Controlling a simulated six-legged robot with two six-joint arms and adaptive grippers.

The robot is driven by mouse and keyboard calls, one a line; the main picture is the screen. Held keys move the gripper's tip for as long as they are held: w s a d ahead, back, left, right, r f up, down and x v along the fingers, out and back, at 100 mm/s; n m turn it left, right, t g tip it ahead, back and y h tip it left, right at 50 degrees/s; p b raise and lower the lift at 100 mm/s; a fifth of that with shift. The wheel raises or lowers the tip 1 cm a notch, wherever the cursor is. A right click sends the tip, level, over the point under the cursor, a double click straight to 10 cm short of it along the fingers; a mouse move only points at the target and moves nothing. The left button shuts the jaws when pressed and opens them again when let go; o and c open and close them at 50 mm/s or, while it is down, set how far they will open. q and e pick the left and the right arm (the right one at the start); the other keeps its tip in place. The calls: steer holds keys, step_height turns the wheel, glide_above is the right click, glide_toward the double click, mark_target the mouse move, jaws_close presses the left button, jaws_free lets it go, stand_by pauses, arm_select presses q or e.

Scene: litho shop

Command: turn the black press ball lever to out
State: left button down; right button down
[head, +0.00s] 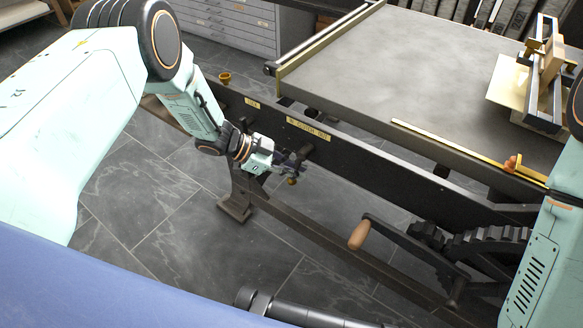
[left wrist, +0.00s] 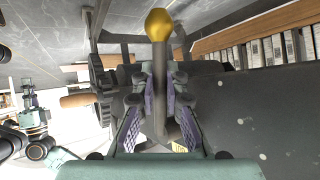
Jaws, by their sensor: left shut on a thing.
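The black press (head: 360,150) runs diagonally across the head view. Its ball lever has a brass ball (head: 292,181), seen just below my left gripper (head: 290,164), near a label plate (head: 308,130) ending in what reads as OUT. In the left wrist view the lever's dark shaft (left wrist: 159,75) runs between the two finger pads, with the brass ball (left wrist: 158,25) beyond the fingertips. My left gripper (left wrist: 160,85) is shut on the shaft.
A wooden crank handle (head: 360,235) and dark gears (head: 485,250) lie to the right. The grey press bed (head: 400,65) is above. Tiled floor (head: 140,190) is open at left.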

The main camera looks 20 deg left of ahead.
arm_select(q)
steer(key=shift+s+d+f+n+h+b, duration=0.15)
steer(key=shift+d+n+h+b, duration=0.15)
steer(key=shift+h+b, duration=0.3)
steer(key=shift+s+d+f+n+h+b, duration=0.1)
steer(key=shift+d+n+h+b, duration=0.15)
steer(key=shift+h+b, duration=0.3)
steer(key=shift+d+r, duration=0.1)
steer(key=shift+d, duration=0.05)
steer(key=c, duration=1.4)
jaws_free()
steer(key=shift+o, duration=0.2)
steer(key=v, duration=1.2)
steer(key=shift+w, duration=0.1)
